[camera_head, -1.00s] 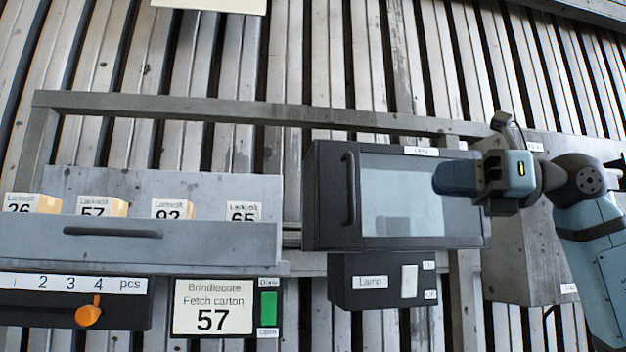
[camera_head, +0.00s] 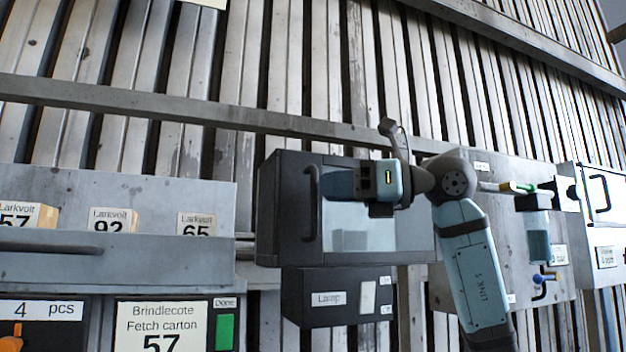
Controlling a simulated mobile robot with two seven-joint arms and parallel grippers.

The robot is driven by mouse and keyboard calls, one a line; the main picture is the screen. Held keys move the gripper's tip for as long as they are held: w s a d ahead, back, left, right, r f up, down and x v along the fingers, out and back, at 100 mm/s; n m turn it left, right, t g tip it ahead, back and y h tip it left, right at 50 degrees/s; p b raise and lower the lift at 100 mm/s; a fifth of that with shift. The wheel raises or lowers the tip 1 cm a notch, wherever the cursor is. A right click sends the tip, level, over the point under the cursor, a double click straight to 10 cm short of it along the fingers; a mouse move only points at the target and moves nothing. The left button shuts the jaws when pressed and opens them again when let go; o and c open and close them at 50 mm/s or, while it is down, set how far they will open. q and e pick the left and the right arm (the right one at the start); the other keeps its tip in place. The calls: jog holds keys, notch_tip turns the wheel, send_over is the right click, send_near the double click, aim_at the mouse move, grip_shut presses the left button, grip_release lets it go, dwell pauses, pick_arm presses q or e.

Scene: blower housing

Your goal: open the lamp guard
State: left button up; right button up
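The lamp guard is a dark box front with a clear window (camera_head: 396,232), and it is shut. Its dark vertical bar handle (camera_head: 311,202) is at the left of the front. My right gripper (camera_head: 338,184) is in front of the upper part of the window, just right of the handle in the picture. It appears apart from the handle, though depth is hard to judge. Its fingertips are not clear enough to tell open from shut, and it hides part of the window. My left gripper is not in view.
Below the guard is a dark box labelled Lamp (camera_head: 325,298) with a pale switch (camera_head: 368,297). At left a grey bin (camera_head: 110,265) holds numbered cartons. At right are a grey panel (camera_head: 550,285) and a white cabinet (camera_head: 598,172) with a handle.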

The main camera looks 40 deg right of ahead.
aim_at(316, 234)
jog(key=shift+p+x, duration=0.3)
jog(key=shift+x, duration=1.4)
grip_shut()
jog(key=shift+s, duration=0.15)
